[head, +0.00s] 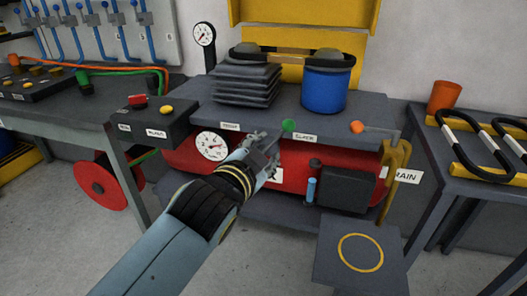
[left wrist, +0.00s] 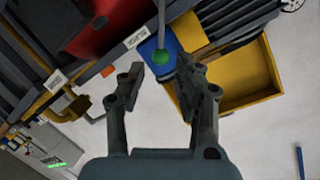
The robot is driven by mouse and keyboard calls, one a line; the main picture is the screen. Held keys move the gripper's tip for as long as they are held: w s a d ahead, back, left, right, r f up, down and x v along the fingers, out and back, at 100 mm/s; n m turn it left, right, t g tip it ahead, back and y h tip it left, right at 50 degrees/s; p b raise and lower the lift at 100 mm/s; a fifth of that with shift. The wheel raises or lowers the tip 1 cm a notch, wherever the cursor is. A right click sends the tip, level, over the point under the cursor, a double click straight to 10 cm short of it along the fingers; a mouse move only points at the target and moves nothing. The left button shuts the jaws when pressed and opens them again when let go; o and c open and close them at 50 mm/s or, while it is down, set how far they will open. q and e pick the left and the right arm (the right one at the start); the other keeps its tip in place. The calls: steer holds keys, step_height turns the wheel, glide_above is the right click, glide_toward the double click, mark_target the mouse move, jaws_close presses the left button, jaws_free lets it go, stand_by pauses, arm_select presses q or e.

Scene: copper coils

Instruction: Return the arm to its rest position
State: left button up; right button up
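My left arm reaches in from the lower left of the head view. Its left gripper (head: 264,153) is in front of the bench with the red tank (head: 185,160), close to a lever with a green ball knob (head: 289,125). In the left wrist view the two fingers (left wrist: 157,88) stand apart with nothing between their tips. There the green knob (left wrist: 161,57) shows beyond the fingertips, and I cannot tell if anything touches it. My right gripper shows in neither view.
A blue drum (head: 325,90) and a stack of grey slabs (head: 246,84) stand on the bench. An orange knob (head: 356,127) is at its right. A control box (head: 153,122) with red and yellow buttons is at left. A low plate with a yellow ring (head: 361,252) stands in front.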

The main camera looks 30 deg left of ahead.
arm_select(q)
steer(key=s+a+f+g, duration=0.15)
steer(key=s+f, duration=0.35)
steer(key=f, duration=0.5)
steer(key=s+f+g+h, duration=0.1)
steer(key=s+f+g, duration=0.2)
steer(key=s+f, duration=0.55)
steer(key=s+a+f+g, duration=0.1)
steer(key=s+f+g, duration=0.15)
steer(key=f, duration=1.05)
steer(key=s+a+f+n+g, duration=0.1)
steer(key=s+f, duration=0.4)
steer(key=s, duration=0.5)
steer(key=s+a+f+n+g, duration=0.1)
steer(key=s+f+g, duration=0.3)
steer(key=s, duration=0.6)
steer(key=s+a+f+n+g, duration=0.2)
steer(key=s+f, duration=0.4)
steer(key=s, duration=0.4)
steer(key=shift+s+f+n+h, duration=0.15)
steer(key=shift+s+n+h, duration=0.2)
steer(key=shift+n, duration=0.25)
